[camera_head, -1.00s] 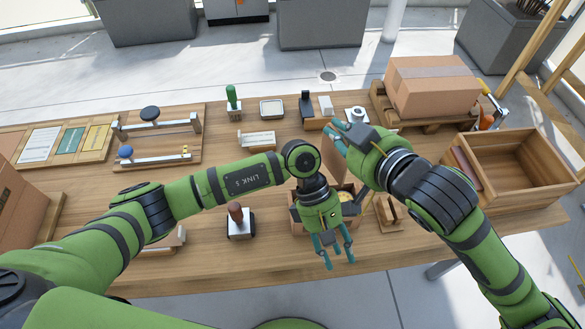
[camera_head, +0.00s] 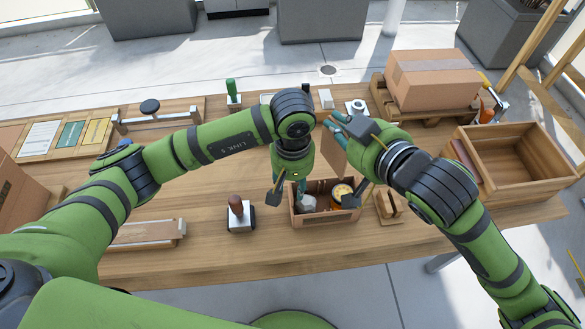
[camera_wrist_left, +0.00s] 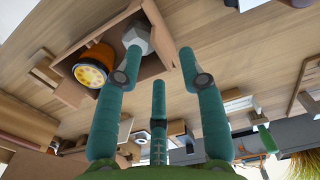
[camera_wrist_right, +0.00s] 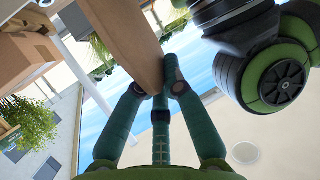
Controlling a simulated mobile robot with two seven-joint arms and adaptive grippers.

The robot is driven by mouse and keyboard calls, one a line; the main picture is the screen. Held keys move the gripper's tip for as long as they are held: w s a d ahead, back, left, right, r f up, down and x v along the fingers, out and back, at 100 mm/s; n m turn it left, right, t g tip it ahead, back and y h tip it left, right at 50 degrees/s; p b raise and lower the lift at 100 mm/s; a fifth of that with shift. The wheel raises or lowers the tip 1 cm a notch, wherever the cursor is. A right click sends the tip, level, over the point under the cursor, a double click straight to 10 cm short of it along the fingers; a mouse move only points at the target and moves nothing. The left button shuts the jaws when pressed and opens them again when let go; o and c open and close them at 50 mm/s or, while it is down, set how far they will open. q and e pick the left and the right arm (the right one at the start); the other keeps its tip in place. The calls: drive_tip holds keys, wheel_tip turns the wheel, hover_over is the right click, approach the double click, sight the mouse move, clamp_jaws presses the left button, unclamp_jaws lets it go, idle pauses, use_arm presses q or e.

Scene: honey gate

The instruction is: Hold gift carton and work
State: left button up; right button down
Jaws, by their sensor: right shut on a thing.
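The gift carton (camera_head: 326,221) is a small open brown box near the table's front middle. In it are an orange jar with a yellow top (camera_head: 341,193) and a pale grey faceted object (camera_head: 306,203). My right gripper (camera_head: 336,126) is shut on a brown upright panel (camera_head: 338,160), apparently the carton's lid, which also shows in the right wrist view (camera_wrist_right: 125,38). Whether it joins the carton is hidden. My left gripper (camera_head: 286,190) is open and empty at the carton's left side. In the left wrist view its fingers (camera_wrist_left: 163,66) are apart, near the grey object.
A stamp-like tool with a brown handle (camera_head: 238,214) stands left of the carton. A small wooden stand (camera_head: 388,207) is close on its right. An open wooden crate (camera_head: 510,160) and a closed cardboard box (camera_head: 432,80) are further right.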

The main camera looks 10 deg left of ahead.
use_arm(q)
drive_tip(key=shift+f, duration=2.35)
clamp_jaws()
idle(1.5)
